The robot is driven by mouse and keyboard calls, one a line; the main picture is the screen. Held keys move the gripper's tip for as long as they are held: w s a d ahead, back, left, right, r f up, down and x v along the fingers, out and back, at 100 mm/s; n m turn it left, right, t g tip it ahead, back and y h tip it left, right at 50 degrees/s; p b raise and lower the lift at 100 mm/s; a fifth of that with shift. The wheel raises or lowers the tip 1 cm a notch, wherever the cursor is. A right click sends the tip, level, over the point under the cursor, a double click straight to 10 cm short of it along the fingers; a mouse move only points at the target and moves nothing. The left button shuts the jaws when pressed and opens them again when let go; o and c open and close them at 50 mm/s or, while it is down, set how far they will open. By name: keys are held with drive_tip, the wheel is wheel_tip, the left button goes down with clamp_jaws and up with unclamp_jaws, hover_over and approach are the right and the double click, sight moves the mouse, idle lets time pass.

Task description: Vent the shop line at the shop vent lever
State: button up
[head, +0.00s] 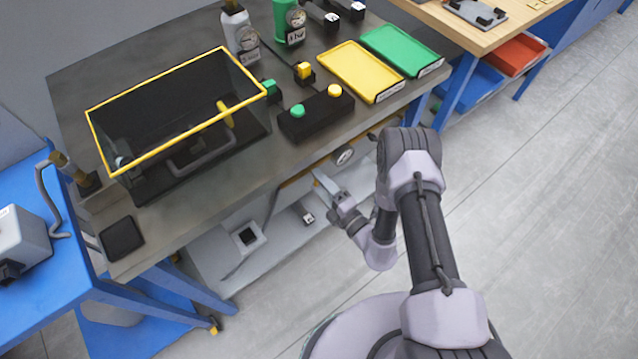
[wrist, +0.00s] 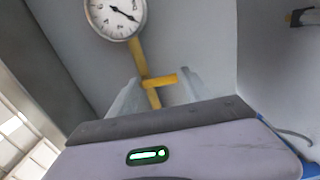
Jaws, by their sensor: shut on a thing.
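The shop vent lever (wrist: 160,79) appears as a yellow bar across a yellow pipe (wrist: 138,55) in the wrist view. My gripper (wrist: 155,88) is shut on the lever, with the pale fingers on either side of it. A round white gauge (wrist: 115,17) stands above and left of the lever, its dark needle pointing to the lower right. In the head view my gripper (head: 320,180) is under the front edge of the workbench, and the gauge (head: 343,155) shows just right of it. The lever is too small to make out in the head view.
The dark workbench top (head: 185,225) overhangs the gripper area. On it are a yellow-rimmed clear box (head: 170,105), a black button box (head: 317,115), and a yellow tray (head: 360,70) beside a green tray (head: 402,50). A grey lower shelf (head: 225,265) lies below. The floor at right is clear.

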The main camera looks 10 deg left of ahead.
drive_tip(key=shift+n, duration=0.3)
idle(0.4)
drive_tip(key=o, duration=1.4)
drive_tip(key=shift+w, duration=0.1)
drive_tip(key=shift+c, duration=0.2)
